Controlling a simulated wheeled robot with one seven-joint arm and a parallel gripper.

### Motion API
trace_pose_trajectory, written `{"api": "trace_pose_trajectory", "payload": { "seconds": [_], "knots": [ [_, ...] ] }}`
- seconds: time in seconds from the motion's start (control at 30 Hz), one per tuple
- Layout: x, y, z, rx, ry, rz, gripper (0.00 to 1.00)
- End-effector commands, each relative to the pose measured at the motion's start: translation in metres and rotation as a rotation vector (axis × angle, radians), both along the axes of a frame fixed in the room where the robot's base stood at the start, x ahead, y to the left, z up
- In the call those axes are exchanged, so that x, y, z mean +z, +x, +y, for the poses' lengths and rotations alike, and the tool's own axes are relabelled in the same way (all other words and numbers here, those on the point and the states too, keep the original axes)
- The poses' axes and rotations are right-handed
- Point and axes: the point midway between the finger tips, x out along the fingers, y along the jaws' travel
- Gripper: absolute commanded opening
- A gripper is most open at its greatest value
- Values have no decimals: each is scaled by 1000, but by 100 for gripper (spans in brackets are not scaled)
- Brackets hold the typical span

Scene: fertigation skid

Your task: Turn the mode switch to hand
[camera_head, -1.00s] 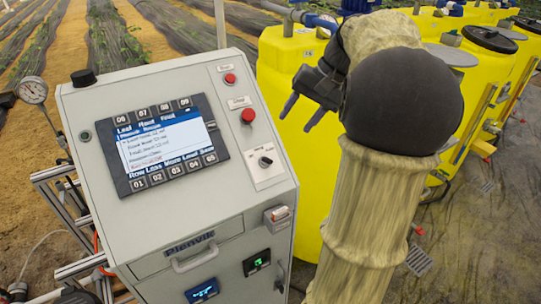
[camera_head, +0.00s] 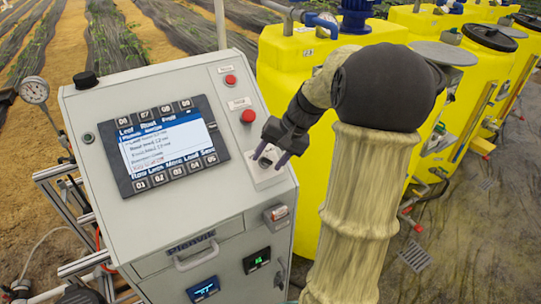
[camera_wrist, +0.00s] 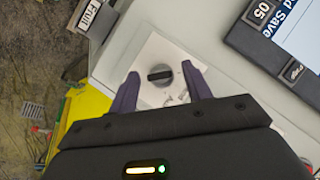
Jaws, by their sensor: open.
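The mode switch (camera_wrist: 160,75) is a round dark knob with a raised bar, on a pale plate (camera_wrist: 148,57) on the sloped panel. In the wrist view it lies ahead of my gripper (camera_wrist: 161,82), between the two purple fingers, with a clear gap on each side. My gripper is open and holds nothing. In the head view my gripper (camera_head: 269,157) is in front of the plate and mostly covers the switch. I cannot tell whether the fingertips touch the plate. The plate's lettering is too small to read.
Two red buttons, the upper (camera_head: 230,80) and lower (camera_head: 248,116), sit above the switch. The display (camera_head: 163,144) is to its left. A small rocker-like switch (camera_head: 277,213) is below. Yellow tanks (camera_head: 290,70) stand behind the cabinet on the right.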

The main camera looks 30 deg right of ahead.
Motion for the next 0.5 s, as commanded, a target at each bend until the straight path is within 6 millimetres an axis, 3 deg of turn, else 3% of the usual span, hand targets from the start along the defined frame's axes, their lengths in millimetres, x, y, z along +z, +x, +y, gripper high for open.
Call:
{"api": "trace_pose_trajectory", "payload": {
  "seconds": [0.17, 0.4, 0.5],
  "knots": [
    [0, 0, 0, 0, 0, 0, 49],
    [0, 0, 0, 0, 0, 0, 4],
    [0, 0, 0, 0, 1, -1, 4]
  ]
}}
